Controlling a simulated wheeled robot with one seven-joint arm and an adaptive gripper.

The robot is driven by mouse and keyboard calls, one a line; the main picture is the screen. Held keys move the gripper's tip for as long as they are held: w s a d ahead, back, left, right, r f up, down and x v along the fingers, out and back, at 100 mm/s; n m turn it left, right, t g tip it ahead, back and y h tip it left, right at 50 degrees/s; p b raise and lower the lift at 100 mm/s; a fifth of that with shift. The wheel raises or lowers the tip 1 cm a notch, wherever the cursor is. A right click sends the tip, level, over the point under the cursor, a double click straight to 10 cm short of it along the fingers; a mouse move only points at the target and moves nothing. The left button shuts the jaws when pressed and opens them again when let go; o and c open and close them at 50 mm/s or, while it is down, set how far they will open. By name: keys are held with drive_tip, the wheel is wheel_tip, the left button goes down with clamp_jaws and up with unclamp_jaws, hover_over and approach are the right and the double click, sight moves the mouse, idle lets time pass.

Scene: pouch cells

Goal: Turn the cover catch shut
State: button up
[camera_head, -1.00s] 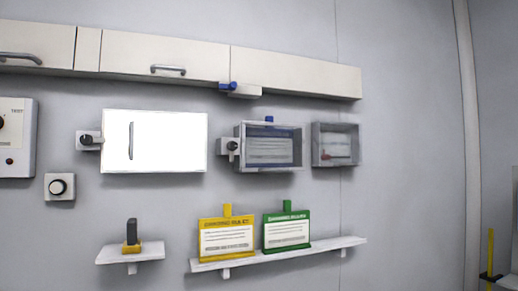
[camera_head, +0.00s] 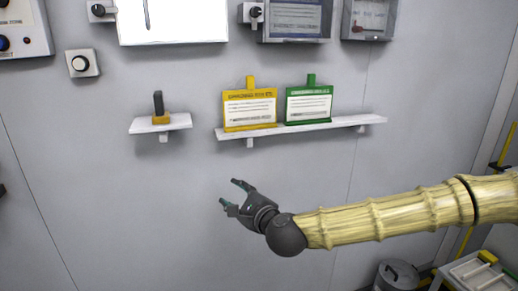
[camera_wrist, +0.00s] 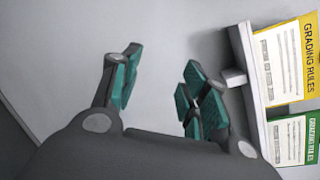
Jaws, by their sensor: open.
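At the top edge of the head view, a dark catch knob (camera_head: 98,10) sits at the left side of a bright white cover (camera_head: 172,25), whose top is cut off. A second dark knob (camera_head: 256,12) sits at the left side of a grey box (camera_head: 297,39) with a card inside. I cannot tell which knob is the cover catch. My gripper (camera_head: 229,193) is open and empty, in front of the bare wall below the shelves and well below both knobs. In the wrist view its teal-padded fingers (camera_wrist: 160,78) are spread apart with only wall between them.
A small shelf (camera_head: 180,121) holds a dark block on a yellow base. A longer shelf (camera_head: 347,122) holds a yellow card stand (camera_head: 250,108) and a green one (camera_head: 309,104). A grey bin (camera_head: 397,275) stands low right.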

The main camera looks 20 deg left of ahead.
drive_tip(key=w+d+r+m+t+y, duration=0.1)
drive_tip(key=w+r+m+t, duration=0.15)
drive_tip(key=r, duration=0.95)
drive_tip(key=w+d+r+m+t+y, duration=0.1)
drive_tip(key=w+d+r+m+t, duration=0.15)
drive_tip(key=r, duration=1.05)
drive_tip(key=m+t+p, duration=0.1)
drive_tip(key=m+t, duration=0.1)
drive_tip(key=m, duration=0.3)
approach(258, 13)
drive_tip(key=p+x, duration=0.3)
drive_tip(key=x, duration=0.6)
clamp_jaws()
